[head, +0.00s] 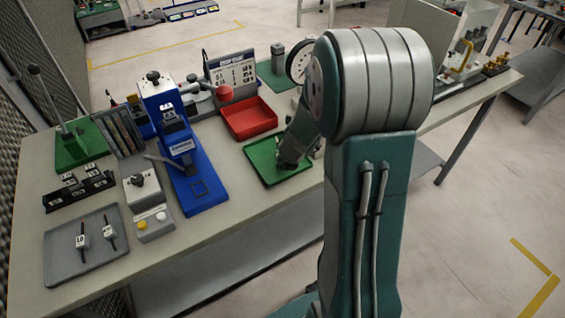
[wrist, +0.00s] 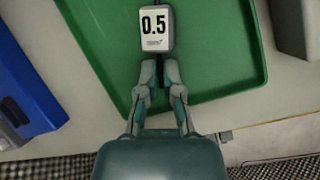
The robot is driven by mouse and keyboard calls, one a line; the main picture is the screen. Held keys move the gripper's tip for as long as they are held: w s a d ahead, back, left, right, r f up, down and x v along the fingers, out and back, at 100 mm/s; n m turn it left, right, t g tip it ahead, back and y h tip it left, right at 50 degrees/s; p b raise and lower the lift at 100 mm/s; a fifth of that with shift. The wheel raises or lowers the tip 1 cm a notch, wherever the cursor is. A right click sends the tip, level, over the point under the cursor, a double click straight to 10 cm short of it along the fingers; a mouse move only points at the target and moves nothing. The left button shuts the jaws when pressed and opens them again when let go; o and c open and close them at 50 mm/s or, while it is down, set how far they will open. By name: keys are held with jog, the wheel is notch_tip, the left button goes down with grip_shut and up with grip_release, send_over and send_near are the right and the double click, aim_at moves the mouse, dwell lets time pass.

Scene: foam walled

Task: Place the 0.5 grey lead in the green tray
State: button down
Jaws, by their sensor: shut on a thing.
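The 0.5 grey lead (wrist: 155,28) shows in the wrist view as a small grey block with a white label reading 0.5. My gripper (wrist: 159,72) is shut on the lower end of it. The lead is over the green tray (wrist: 215,60), inside its rim as seen from above. I cannot tell whether it touches the tray floor. In the head view my gripper (head: 288,163) is low over the green tray (head: 264,170), and my arm hides its right part. The lead cannot be made out there.
A red tray (head: 250,118) lies behind the green tray. A blue press (head: 190,170) stands to its left. A grey tray (head: 62,262) at the front left holds two small labelled leads. A black rack (head: 78,188) lies behind it. The bench front is clear.

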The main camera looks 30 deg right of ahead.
jog(key=shift+a, duration=0.7)
jog(key=c, duration=0.8)
grip_release()
jog(key=shift+d+f, duration=0.1)
jog(key=shift+d, duration=0.35)
